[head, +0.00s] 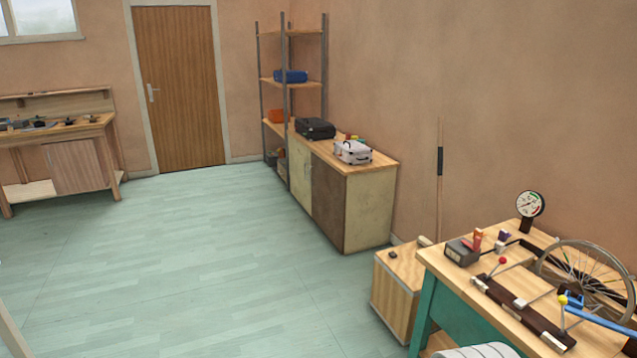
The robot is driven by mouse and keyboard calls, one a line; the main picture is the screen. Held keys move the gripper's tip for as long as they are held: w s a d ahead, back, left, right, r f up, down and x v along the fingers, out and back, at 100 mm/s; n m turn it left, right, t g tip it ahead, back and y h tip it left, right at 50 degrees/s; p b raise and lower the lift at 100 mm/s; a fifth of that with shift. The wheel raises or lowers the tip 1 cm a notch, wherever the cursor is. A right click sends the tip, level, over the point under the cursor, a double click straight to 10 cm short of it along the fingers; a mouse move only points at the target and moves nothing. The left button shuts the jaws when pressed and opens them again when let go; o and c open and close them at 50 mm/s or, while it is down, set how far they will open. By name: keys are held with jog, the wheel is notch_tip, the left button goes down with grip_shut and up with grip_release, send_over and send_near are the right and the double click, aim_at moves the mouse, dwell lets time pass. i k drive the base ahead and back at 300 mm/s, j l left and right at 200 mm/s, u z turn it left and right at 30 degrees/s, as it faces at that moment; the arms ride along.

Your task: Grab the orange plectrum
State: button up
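A small orange-red upright piece (477,239) stands at or in a dark grey box (462,252) on the workbench at the right. It may be the orange plectrum, but it is too small to tell. A purple piece (503,236) and a white piece (499,246) are just to its right. My gripper is not in view.
The workbench (455,285) also carries a spoked wheel (588,268), a dial gauge (529,205), dark rails with ball-tipped rods and a blue tool. A wooden crate (397,300) stands left of it. The pale green floor (200,260) is clear toward the door.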

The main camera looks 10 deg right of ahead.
aim_at(479, 232)
jog(key=i, duration=0.7)
jog(key=i+j, duration=0.15)
jog(key=i, duration=0.6)
jog(key=i+z, duration=0.7)
jog(key=z, duration=0.25)
jog(key=i+j+z, duration=0.2)
jog(key=i+z, duration=0.25)
jog(key=i+j+z, duration=0.25)
jog(key=i+z, duration=0.1)
jog(key=z, duration=0.15)
